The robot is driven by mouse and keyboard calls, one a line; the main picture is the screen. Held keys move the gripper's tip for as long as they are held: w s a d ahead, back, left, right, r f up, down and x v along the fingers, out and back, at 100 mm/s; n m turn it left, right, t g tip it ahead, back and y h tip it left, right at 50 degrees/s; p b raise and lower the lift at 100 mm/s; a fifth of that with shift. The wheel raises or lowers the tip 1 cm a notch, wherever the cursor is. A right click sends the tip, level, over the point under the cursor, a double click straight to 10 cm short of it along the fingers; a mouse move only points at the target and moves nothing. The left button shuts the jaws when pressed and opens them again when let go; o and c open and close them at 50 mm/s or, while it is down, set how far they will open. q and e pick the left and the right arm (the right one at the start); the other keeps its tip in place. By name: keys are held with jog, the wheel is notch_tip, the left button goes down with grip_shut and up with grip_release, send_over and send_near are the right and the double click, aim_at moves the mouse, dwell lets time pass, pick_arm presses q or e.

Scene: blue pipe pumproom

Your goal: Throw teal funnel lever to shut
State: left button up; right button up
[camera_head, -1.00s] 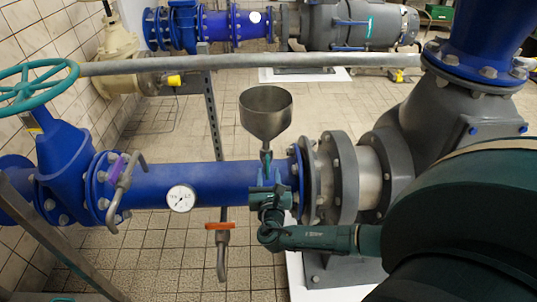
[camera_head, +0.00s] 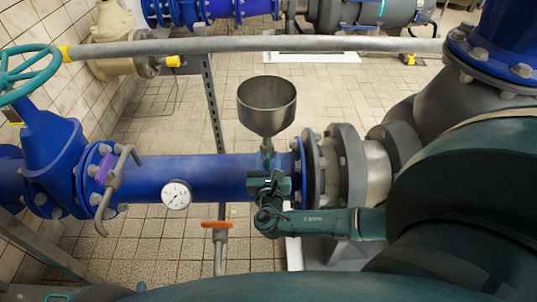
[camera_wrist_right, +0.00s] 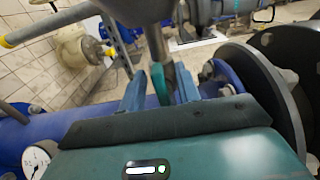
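The grey metal funnel (camera_head: 267,105) stands upright on the blue horizontal pipe (camera_head: 180,180). Its teal lever (camera_wrist_right: 159,84) shows in the right wrist view just under the funnel, upright beside the stem. My right gripper (camera_head: 268,178) is at the pipe below the funnel. In the right wrist view its two blue-grey fingers (camera_wrist_right: 160,90) stand apart, one on each side of the lever, with small gaps. The gripper partly hides the lever's foot in the head view. My left gripper is not in view.
A pressure gauge (camera_head: 176,195) and a purple-handled valve (camera_head: 104,170) sit left on the pipe. An orange-handled valve (camera_head: 216,225) hangs below it. A grey rail (camera_head: 300,44) crosses behind the funnel. The grey flange (camera_head: 345,165) is close on the right.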

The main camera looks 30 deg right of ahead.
jog(key=shift+c, duration=0.3)
grip_shut()
